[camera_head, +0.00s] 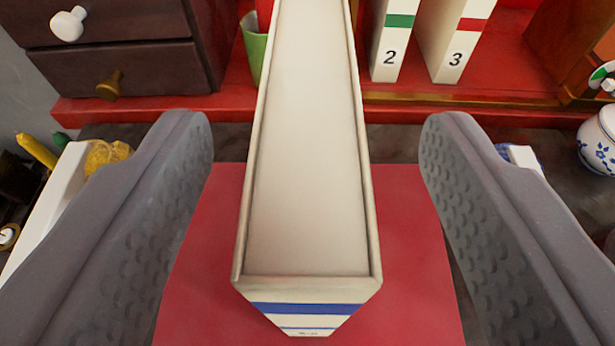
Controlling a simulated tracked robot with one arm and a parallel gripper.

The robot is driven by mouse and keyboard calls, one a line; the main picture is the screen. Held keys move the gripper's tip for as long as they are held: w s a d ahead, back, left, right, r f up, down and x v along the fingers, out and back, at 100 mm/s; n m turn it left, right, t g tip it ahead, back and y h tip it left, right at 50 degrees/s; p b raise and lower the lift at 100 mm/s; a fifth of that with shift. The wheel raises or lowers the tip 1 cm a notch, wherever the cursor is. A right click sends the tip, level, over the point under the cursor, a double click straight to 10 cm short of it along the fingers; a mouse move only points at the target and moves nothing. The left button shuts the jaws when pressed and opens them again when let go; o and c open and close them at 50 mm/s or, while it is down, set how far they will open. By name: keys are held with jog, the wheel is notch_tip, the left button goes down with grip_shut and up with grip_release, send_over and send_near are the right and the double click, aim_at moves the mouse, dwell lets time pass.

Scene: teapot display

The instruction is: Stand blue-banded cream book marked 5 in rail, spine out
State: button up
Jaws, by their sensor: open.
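The cream book (308,160) stands upright between my fingers on a red mat (420,270). I look down on its long pale top edge, with raised cover rims on both sides. Its near end carries a blue band; the number 5 cannot be made out. My gripper (315,135) is open, with one grey ridged finger on each side of the book and a gap on both sides. A red shelf (480,95) with a gold strip runs across the back and holds the book marked 2 (390,45) and the book marked 3 (452,40). The cream book hides part of it.
A dark drawer cabinet (120,65) with white and brass knobs stands at the back left. A green cup (254,50) is behind the book. A blue-and-white pot (598,145) is at the far right. A white tray (45,215) with yellow items lies left, partly behind my finger.

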aim_at(308, 139)
jog(key=x, duration=0.4)
jog(key=shift+a, duration=0.1)
grip_shut()
